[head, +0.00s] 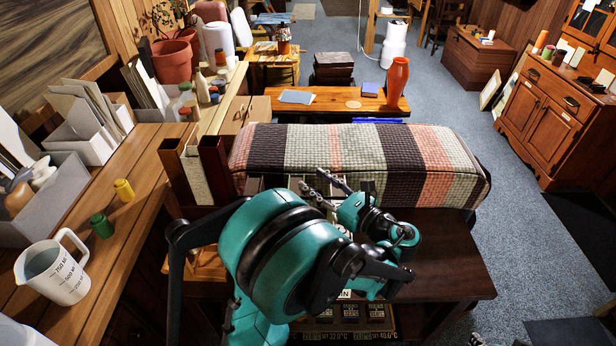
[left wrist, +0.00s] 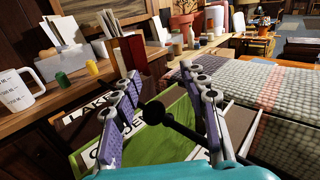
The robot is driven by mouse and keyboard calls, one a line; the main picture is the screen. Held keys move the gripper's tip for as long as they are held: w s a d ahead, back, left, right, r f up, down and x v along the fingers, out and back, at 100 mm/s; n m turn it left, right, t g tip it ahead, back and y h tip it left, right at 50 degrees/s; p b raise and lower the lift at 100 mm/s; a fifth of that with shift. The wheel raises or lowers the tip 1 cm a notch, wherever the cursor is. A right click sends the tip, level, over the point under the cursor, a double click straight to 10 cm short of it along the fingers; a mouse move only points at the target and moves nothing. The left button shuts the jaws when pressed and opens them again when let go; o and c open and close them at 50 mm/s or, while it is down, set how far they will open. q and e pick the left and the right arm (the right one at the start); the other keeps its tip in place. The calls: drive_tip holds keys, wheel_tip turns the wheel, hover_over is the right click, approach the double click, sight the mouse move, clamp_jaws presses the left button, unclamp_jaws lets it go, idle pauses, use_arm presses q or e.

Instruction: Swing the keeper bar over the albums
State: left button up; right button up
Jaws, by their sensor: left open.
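My left gripper (head: 322,188) reaches over the dark table in the head view, partly hidden by my own teal arm. In the left wrist view its two purple-padded fingers (left wrist: 161,75) are spread apart. A black bar with a round knob, likely the keeper bar (left wrist: 154,112), shows between and below the fingers; I cannot tell whether they touch it. Beneath it are a green panel (left wrist: 172,133) and labels reading "LAKE" and another word partly covered, which seem to belong to the albums. My right gripper is not in view.
A padded striped cover (head: 335,150) lies just beyond the gripper. Upright brown, cream and red folders (head: 213,168) stand to its left. The left wooden bench holds a measuring jug (head: 55,270), a green pot (head: 101,226) and a yellow one (head: 124,190). The dark tabletop (head: 450,265) is clear at right.

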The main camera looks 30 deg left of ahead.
use_arm(q)
drive_tip(key=v, duration=0.8)
drive_tip(key=shift+s+d, duration=0.1)
drive_tip(key=shift+d, duration=0.1)
